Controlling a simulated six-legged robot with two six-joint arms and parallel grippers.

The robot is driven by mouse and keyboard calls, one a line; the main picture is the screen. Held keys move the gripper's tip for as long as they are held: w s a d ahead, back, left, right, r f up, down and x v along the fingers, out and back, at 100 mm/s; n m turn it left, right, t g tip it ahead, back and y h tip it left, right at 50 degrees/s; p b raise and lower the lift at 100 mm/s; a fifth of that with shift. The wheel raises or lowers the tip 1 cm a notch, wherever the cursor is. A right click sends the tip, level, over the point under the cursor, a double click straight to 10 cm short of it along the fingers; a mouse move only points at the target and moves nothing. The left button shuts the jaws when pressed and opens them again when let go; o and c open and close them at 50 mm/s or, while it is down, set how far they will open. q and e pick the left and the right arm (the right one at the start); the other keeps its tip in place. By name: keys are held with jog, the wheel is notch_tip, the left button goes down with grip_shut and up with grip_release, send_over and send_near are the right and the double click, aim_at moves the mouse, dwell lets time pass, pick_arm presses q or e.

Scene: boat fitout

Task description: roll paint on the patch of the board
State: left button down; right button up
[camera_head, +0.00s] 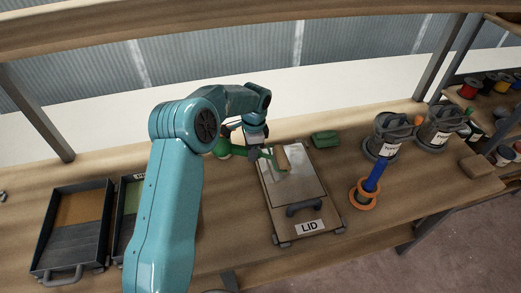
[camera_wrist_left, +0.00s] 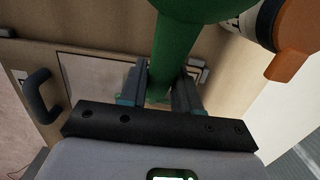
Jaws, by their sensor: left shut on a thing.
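My left gripper (camera_head: 257,153) is shut on the green handle of the paint roller, over the upper left of the board. The handle (camera_wrist_left: 173,50) also shows between the fingers in the left wrist view. My right gripper is not in view.
A tray (camera_head: 67,245) with a brown area stands at the left; a second tray (camera_head: 124,220) is partly hidden by my arm. A green block (camera_head: 325,139), two labelled cans (camera_head: 385,135) and a blue tool with orange rings (camera_head: 371,184) are at the right.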

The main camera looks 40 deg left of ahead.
aim_at(233, 154)
pick_arm(q)
jog(key=shift+s+a, duration=0.4)
jog(key=shift+s, duration=0.1)
jog(key=shift+s+a+b, duration=0.3)
jog(key=shift+s+a, duration=0.45)
jog(key=shift+s, duration=0.2)
jog(key=shift+s+a+b, duration=0.3)
jog(key=shift+s+a, duration=0.45)
jog(key=shift+s, duration=0.15)
jog(key=shift+r+p, duration=0.65)
jog(key=shift+r, duration=0.1)
